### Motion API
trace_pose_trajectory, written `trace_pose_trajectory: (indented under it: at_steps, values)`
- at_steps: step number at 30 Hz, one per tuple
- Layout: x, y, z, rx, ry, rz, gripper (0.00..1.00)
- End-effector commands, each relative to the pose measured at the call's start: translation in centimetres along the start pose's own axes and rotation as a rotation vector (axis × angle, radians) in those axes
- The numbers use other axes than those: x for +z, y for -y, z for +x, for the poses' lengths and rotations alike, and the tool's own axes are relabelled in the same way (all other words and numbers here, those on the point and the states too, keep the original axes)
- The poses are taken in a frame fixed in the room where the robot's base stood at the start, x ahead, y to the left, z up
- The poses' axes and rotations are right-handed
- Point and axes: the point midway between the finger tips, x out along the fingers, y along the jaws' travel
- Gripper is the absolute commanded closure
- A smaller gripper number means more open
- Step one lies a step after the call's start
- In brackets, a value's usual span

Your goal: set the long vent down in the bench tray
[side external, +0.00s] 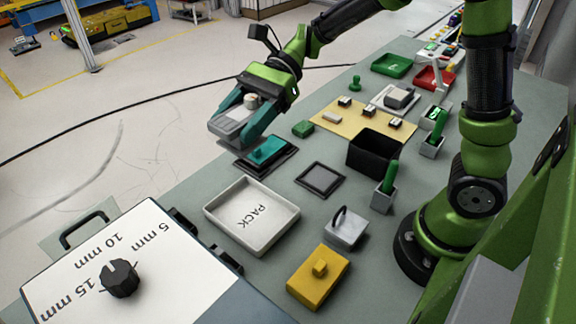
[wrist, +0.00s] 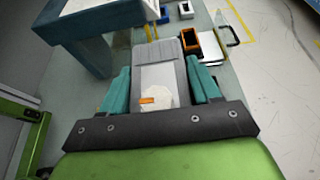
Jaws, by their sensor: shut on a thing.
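My gripper (side external: 236,122) is shut on the long vent (side external: 238,113), a grey piece with a pale round knob. It holds the vent in the air over the left edge of the bench, above and left of a teal block on a dark base (side external: 267,151). In the wrist view the vent (wrist: 158,75) lies between the teal fingers, with slats at its far end and an orange mark near the knob. A white tray marked PACK (side external: 212,222) stands empty on the bench. I cannot tell whether it is the bench tray; green (side external: 403,72) and red (side external: 447,83) trays stand farther back.
A black open box (side external: 374,158), a dark square pad (side external: 320,180), a grey handled block (side external: 345,230) and a yellow block (side external: 318,280) stand on the bench (side external: 290,205). A case with a black dial (side external: 120,278) is at front left.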

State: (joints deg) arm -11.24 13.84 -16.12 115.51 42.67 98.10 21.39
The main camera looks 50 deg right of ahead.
Motion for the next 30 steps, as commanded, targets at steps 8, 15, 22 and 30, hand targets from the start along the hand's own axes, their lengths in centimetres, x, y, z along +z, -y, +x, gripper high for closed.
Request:
trace_pose_trajectory:
  at_steps: [8,15,22,30]
  values:
    - [-5.5,0.0,2.3,-0.002,-0.001,0.012,0.74]
    - [-10.4,0.0,4.3,-0.001,-0.001,0.01,0.74]
    - [-11.9,0.0,5.0,-0.003,0.0,0.003,0.74]
    - [-11.9,0.1,4.9,-0.003,0.002,0.002,0.74]
